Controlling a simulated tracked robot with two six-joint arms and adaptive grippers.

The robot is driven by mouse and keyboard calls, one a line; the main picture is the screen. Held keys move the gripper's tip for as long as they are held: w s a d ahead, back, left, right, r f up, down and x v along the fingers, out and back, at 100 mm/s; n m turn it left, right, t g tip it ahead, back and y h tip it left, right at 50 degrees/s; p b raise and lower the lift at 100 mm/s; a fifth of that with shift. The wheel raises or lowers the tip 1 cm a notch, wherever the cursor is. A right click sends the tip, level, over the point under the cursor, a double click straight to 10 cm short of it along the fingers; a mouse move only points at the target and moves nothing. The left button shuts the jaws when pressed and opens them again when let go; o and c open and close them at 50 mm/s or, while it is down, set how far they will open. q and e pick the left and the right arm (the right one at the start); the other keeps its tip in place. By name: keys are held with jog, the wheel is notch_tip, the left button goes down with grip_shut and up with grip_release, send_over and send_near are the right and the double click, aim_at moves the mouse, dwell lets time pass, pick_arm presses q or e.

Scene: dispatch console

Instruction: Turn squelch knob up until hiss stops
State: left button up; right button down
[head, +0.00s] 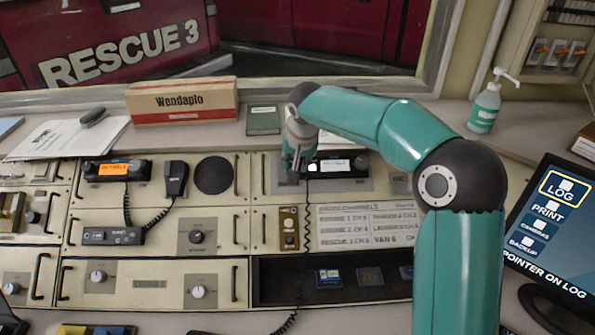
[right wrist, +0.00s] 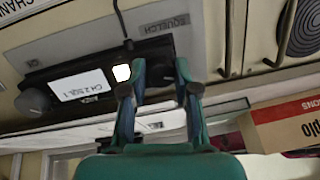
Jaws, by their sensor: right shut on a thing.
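The radio (head: 352,164) with the squelch knob is set in the upper console panel. It also shows upside down in the right wrist view (right wrist: 45,80), with a white display (right wrist: 80,84) reading "CH 2 SQL 1", a lit white square (right wrist: 121,72) and the word SQUELCH (right wrist: 167,25) on the panel. My right gripper (head: 293,165) points down at the radio's left end. Its fingers (right wrist: 160,76) are shut on the squelch knob, which they and the radio's dark face largely hide. My left gripper is not in view.
Another knob (right wrist: 32,102) is at the radio's other end. A coiled cord (head: 308,225) hangs below my right gripper. A Wendaplo box (head: 182,101) and a green book (head: 263,120) sit on the ledge behind. A pump bottle (head: 484,110) and a monitor (head: 550,225) are at the right.

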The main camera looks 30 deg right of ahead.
jog(key=shift+d+m+t+b, duration=0.1)
jog(key=shift+m+t+b, duration=0.2)
jog(key=shift+m+b, duration=1.1)
jog(key=shift+m, duration=0.3)
jog(key=c, duration=0.9)
grip_release()
jog(key=shift+s, duration=0.1)
jog(key=shift+o, duration=0.2)
jog(key=v, duration=1.2)
jog(key=shift+r, duration=0.1)
